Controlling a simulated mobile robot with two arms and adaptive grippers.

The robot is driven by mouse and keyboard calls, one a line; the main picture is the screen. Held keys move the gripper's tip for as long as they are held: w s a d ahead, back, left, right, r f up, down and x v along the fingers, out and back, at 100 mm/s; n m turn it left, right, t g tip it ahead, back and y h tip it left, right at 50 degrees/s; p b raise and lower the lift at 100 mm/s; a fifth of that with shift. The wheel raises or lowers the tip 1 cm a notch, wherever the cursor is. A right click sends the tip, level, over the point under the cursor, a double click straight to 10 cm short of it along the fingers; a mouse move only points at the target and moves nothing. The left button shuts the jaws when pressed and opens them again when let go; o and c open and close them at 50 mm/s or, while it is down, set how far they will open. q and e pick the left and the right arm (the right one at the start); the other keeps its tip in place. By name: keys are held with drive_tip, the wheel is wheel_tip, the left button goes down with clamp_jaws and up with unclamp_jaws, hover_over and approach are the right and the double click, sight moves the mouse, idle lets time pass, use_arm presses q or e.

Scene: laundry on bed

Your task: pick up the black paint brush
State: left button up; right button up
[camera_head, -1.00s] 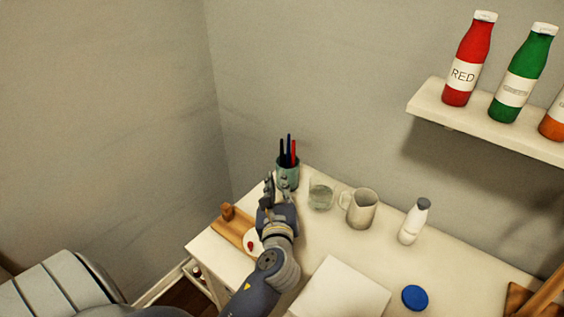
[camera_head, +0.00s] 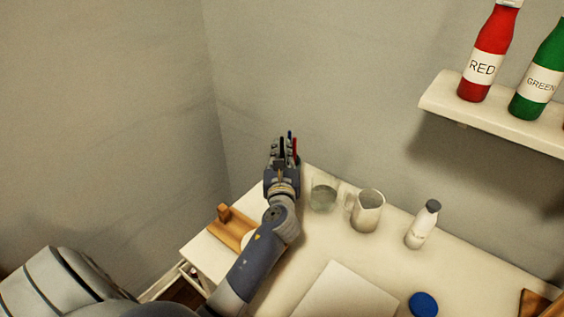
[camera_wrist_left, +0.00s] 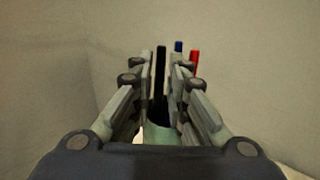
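The black paint brush (camera_wrist_left: 160,72) stands upright in a green cup (camera_wrist_left: 162,133) in the left wrist view. In the head view the black brush (camera_head: 282,145) shows between my left gripper's fingers, and the cup is hidden behind the gripper. My left gripper (camera_head: 281,147) is open, with one finger on each side of the black brush. In the left wrist view a gap shows between the fingers (camera_wrist_left: 161,66) and the brush. A blue brush (camera_wrist_left: 178,47) and a red brush (camera_wrist_left: 194,62) stand just right of it, partly behind the right finger. My right gripper is not in view.
A glass (camera_head: 323,195), a pitcher (camera_head: 367,212) and a white bottle (camera_head: 422,226) stand right of the gripper on the white table (camera_head: 318,251). A wooden board (camera_head: 232,232) lies at left. A shelf (camera_head: 493,119) with coloured bottles is at upper right.

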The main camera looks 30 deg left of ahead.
use_arm(q)
drive_tip(key=shift+x, duration=0.85)
drive_tip(key=shift+s+f, duration=0.1)
drive_tip(key=shift+c, duration=1.3)
clamp_jaws()
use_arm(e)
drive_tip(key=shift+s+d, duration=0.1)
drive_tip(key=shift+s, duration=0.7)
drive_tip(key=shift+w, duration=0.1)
